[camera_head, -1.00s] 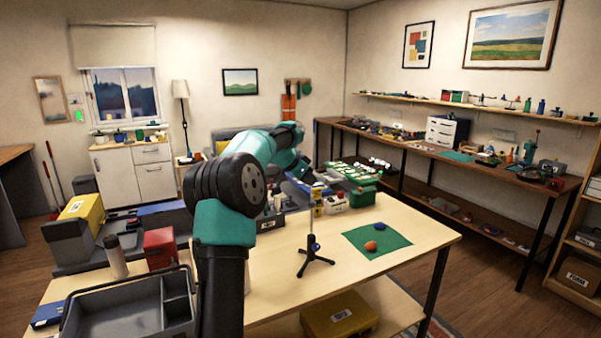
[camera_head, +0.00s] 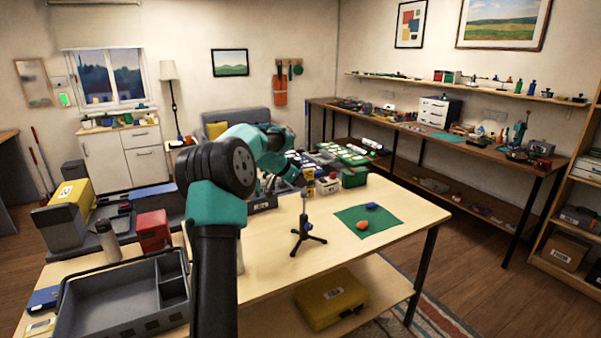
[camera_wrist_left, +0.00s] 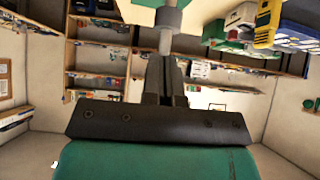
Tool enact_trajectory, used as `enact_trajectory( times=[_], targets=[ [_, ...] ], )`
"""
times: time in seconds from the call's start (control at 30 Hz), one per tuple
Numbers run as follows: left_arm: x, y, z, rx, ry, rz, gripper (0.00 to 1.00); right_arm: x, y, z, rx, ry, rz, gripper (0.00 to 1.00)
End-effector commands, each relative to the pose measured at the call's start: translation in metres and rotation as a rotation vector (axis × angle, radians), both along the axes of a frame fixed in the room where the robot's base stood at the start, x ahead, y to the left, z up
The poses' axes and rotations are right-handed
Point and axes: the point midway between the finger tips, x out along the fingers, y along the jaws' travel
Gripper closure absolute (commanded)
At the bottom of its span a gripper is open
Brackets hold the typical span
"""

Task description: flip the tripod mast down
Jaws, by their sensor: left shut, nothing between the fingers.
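The small tripod (camera_head: 304,238) stands on the wooden table with its dark legs spread and its mast (camera_head: 303,204) upright. My left gripper (camera_head: 293,184) is beside the top of the mast, partly lost among the bins behind it. In the left wrist view, the dark fingers (camera_wrist_left: 165,78) are shut together. The grey mast with a round collar (camera_wrist_left: 168,18) shows just beyond the fingertips; I cannot tell whether they touch it. My right gripper is not in view.
A green mat (camera_head: 365,220) with an orange and a blue piece lies right of the tripod. A grey divided tray (camera_head: 110,305) is at the front left. Bins and a green box (camera_head: 354,178) stand behind. The tabletop around the tripod's legs is clear.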

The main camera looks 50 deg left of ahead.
Motion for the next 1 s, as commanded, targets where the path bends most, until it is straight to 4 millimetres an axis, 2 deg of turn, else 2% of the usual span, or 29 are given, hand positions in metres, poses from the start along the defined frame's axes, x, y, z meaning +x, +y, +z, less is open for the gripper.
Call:
enact_trajectory(
  times=[0.03,0.13,0.2,0.33,0.77,0.87,1.0],
  targets=[
    [0.0,-0.001,-0.019,-0.007,0.007,0.0,1.0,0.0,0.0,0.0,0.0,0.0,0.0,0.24],
    [0.0,-0.001,-0.047,-0.006,0.007,0.001,1.0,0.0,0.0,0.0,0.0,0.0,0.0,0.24],
    [0.0,-0.001,-0.063,-0.005,0.005,-0.001,1.0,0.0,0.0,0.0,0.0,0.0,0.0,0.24],
    [0.0,-0.001,-0.079,-0.004,0.004,-0.001,1.0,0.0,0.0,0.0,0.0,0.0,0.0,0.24],
    [0.0,-0.002,-0.081,-0.003,0.004,-0.001,1.0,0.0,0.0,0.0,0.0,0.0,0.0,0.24],
    [0.001,-0.002,-0.076,-0.004,0.003,-0.003,1.0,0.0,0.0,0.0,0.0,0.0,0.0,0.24],
    [0.002,-0.002,-0.059,0.0,-0.001,-0.003,1.0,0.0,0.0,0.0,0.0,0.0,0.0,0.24]
  ],
)
